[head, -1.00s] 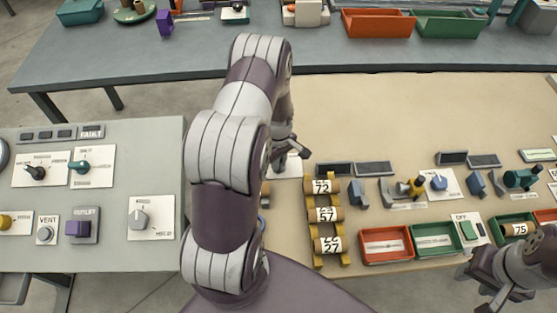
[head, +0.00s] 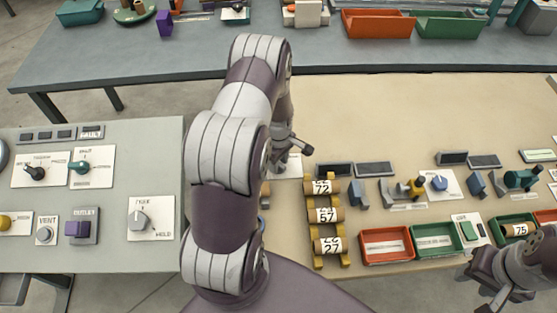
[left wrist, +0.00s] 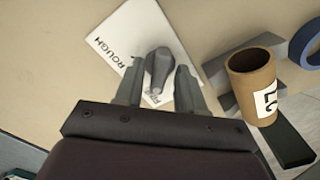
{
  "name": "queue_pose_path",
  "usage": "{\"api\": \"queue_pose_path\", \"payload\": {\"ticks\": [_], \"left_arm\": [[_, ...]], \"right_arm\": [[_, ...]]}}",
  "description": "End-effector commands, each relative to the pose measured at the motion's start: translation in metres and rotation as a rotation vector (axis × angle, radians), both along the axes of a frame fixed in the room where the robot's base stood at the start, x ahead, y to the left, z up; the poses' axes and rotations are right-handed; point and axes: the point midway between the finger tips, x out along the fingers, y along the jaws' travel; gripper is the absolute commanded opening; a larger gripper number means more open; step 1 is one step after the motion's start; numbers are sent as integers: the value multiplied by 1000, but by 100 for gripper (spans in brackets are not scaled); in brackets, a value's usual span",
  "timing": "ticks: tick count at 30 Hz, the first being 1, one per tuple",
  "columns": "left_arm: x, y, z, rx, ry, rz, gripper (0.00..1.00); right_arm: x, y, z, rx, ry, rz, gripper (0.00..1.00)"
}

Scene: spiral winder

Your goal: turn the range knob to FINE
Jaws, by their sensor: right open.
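In the left wrist view a grey pointed knob (left wrist: 158,66) sits on a white plate (left wrist: 122,28). ROUGH is printed at the plate's left; another label near the knob's narrow end is partly hidden and unreadable. My left gripper (left wrist: 160,76) has one finger on each side of the knob, close to it; I cannot tell whether they touch it. In the head view my left gripper (head: 290,142) is over this plate (head: 290,166), and my arm hides the knob. My right gripper (head: 487,290) is open and empty at the lower right, away from the knob.
A yellow rack (head: 318,262) of numbered rolls is right of the plate. Red (head: 387,260) and green (head: 432,254) bins line the front edge. Bare tabletop lies behind the plate.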

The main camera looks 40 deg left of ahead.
Motion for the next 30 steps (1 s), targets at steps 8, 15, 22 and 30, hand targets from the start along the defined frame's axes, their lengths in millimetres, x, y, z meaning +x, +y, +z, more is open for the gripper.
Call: {"api": "queue_pose_path", "payload": {"ticks": [8, 15, 22, 30], "left_arm": [[0, 0, 0, 0, 0, -2, 43], [2, 1, 27, 3, -5, -2, 43], [1, 1, 83, 3, -5, -1, 43], [0, 1, 122, 0, -1, -1, 43]], "right_arm": [[0, 0, 0, 0, 0, 0, 43], [0, 0, -5, 0, 0, 0, 43], [0, 0, -13, 0, 0, 0, 43], [0, 0, -17, 0, 0, 0, 43]]}}
